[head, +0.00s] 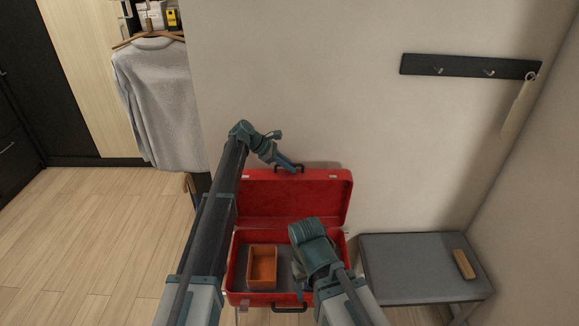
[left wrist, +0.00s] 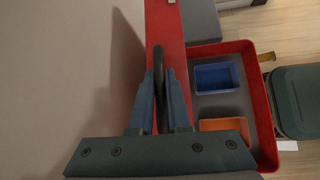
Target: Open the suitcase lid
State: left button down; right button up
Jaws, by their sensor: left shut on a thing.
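The red suitcase (head: 265,299) stands open against the wall, its red lid (head: 310,198) raised to roughly upright. My left gripper (head: 287,166) is at the top edge of the lid, shut on the dark lid handle (left wrist: 158,60), which shows between its fingers in the left wrist view (left wrist: 158,90). My right gripper (head: 299,272) hangs over the right part of the base. Its fingers are mostly hidden, so I cannot tell its opening.
A grey bench (head: 405,268) with a brown block-like item (head: 463,264) stands to the right. A dark hook rail (head: 470,67) with a hanging tag (head: 519,106) is on the wall. A grey shirt (head: 160,100) hangs at the left. The wooden floor (head: 90,230) at left is clear.

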pick_arm(q)
jog(key=shift+w, duration=0.45)
pick_arm(e)
jog(key=shift+w, duration=0.45)
pick_arm(q)
jog(key=c, duration=0.9)
grip_release()
jog(key=p+v, duration=0.9)
jog(key=v, duration=0.5)
jog(key=shift+p, duration=0.3)
pick_arm(e)
notch_tip(320, 180, up, 10)
jog(key=shift+f, duration=0.15)
